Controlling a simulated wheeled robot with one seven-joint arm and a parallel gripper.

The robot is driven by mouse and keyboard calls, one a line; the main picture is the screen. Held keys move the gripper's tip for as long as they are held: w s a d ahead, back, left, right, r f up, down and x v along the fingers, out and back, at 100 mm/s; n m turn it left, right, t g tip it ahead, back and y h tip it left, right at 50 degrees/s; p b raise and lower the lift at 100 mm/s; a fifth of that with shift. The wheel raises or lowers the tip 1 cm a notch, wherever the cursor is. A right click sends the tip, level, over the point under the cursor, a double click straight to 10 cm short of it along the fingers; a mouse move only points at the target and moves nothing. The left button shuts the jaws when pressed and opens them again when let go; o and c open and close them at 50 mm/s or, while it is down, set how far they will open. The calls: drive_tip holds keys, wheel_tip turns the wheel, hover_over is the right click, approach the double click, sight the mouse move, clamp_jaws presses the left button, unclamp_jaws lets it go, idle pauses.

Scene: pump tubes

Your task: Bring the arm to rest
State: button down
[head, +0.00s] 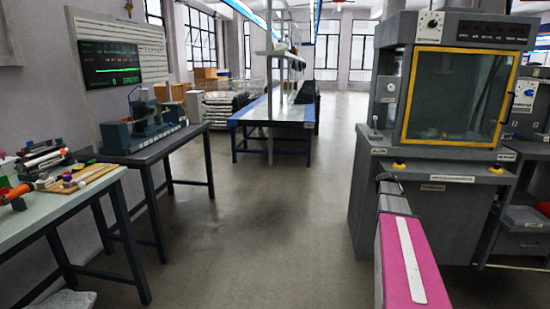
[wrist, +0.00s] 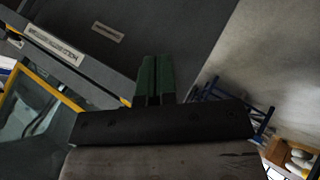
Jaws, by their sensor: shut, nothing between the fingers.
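My gripper (wrist: 155,75) shows in the wrist view, its two green fingers side by side and closed together with nothing between them. Behind the fingers in that view is the dark grey front of a machine with labels. In the head view my pink and grey arm reaches forward from the lower right edge, beside the grey machine (head: 400,215). I cannot clearly make out the gripper in the head view.
The grey machine has a yellow-framed window (head: 462,97), also seen tilted in the wrist view (wrist: 35,100). At left stand a bench with loose parts (head: 60,205) and a dark table (head: 150,150) with equipment. The floor (head: 270,220) between is clear.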

drive_tip(key=s+a+f+g+y, duration=0.1)
drive_tip(key=s+a+f, duration=0.3)
drive_tip(key=s+a, duration=0.6)
drive_tip(key=s+a+f+g+y, duration=0.2)
drive_tip(key=s+a, duration=0.8)
drive_tip(key=a, duration=0.5)
drive_tip(key=s+a+f+g+y, duration=0.2)
drive_tip(key=s+a+f+y, duration=0.2)
drive_tip(key=s+a+f, duration=0.3)
drive_tip(key=s+a, duration=0.3)
drive_tip(key=a, duration=0.2)
drive_tip(key=shift+s+a+m, duration=0.35)
drive_tip(key=shift+a+m, duration=0.05)
